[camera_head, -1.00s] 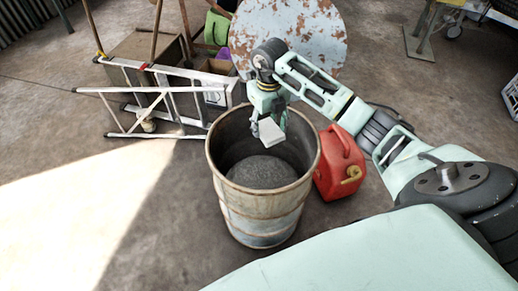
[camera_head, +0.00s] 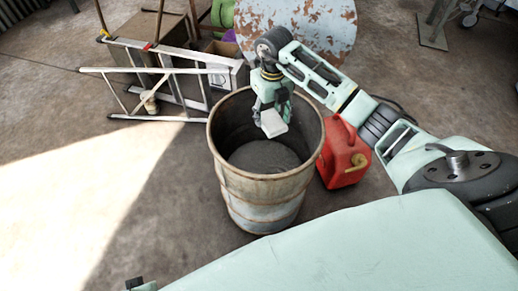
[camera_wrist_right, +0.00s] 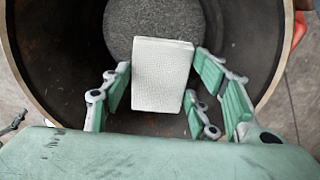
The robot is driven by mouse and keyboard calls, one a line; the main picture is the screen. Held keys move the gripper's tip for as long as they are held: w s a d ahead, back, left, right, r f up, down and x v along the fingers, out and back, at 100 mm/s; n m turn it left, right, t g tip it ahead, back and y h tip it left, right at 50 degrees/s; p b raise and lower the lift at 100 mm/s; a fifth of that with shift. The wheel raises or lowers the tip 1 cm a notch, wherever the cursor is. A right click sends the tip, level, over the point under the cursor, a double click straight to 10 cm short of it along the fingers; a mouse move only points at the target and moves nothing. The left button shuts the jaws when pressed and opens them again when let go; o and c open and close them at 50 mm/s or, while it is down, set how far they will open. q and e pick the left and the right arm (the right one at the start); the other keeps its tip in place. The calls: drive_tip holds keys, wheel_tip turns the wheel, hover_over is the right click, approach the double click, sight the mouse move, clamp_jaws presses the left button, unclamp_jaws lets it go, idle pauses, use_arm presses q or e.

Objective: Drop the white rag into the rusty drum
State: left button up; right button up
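The rusty drum (camera_head: 258,205) stands upright and open on the floor in the middle of the head view. Grey material shows at its bottom. My right gripper (camera_head: 270,108) points down over the drum's mouth. Its fingers are closed on the sides of the white rag (camera_head: 274,123), a small pale block-like bundle. In the wrist view the rag (camera_wrist_right: 162,75) sits between the green finger pads of the right gripper (camera_wrist_right: 160,80), with the drum's inside (camera_wrist_right: 60,60) around and behind it. My left gripper is not clearly in view.
A red fuel can (camera_head: 340,155) stands close to the drum's right side. A metal ladder (camera_head: 150,70) lies by boxes at the upper left. The floor to the left is clear.

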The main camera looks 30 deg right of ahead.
drive_tip(key=o, duration=0.4)
wheel_tip(320, 180, up, 12)
idle(0.6)
idle(0.3)
